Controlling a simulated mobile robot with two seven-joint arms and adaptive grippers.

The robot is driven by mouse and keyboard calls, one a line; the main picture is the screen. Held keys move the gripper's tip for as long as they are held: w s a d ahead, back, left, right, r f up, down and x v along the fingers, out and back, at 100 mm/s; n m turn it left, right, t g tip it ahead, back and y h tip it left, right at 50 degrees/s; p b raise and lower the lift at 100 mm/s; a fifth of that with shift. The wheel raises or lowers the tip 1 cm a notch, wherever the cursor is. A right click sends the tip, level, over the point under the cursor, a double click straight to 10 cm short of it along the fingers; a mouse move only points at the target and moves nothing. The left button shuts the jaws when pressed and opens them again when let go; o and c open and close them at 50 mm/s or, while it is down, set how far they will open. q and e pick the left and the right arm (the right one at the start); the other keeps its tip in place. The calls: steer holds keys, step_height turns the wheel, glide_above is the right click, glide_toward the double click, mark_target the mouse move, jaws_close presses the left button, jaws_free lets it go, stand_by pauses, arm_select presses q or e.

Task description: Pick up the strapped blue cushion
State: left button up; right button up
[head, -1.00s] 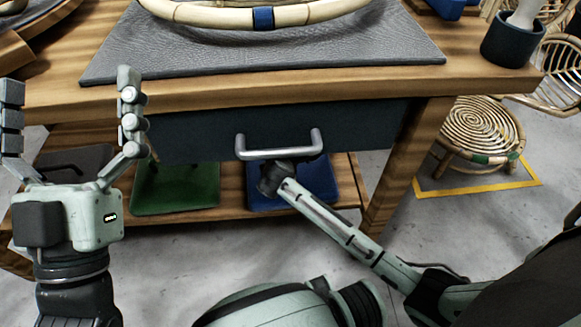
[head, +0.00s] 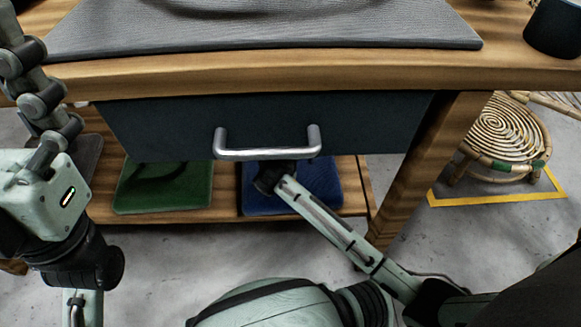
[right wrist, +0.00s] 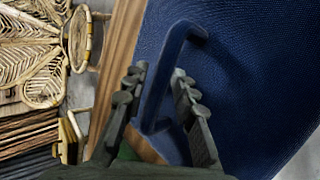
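The blue cushion (head: 325,190) lies on the lower shelf under the drawer, right of the green one, partly hidden by my right arm. In the right wrist view the woven blue cushion (right wrist: 245,90) fills the right side, and its raised blue strap (right wrist: 176,65) stands between my fingers. My right gripper (right wrist: 158,100) is open, one finger on each side of the strap. I cannot tell whether either finger touches it. In the head view its fingers are hidden. My left gripper (head: 35,90) is raised at the left edge, away from the cushion, partly cut off and seemingly open and empty.
A green cushion (head: 190,190) with a dark strap lies left on the shelf (head: 225,208). Above are the dark drawer (head: 370,125), its metal handle (head: 268,153) and the wooden tabletop (head: 300,70). A table leg (head: 440,160) stands right. A rattan stool (head: 505,135) is beyond.

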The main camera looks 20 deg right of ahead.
jaws_close()
stand_by(0.5)
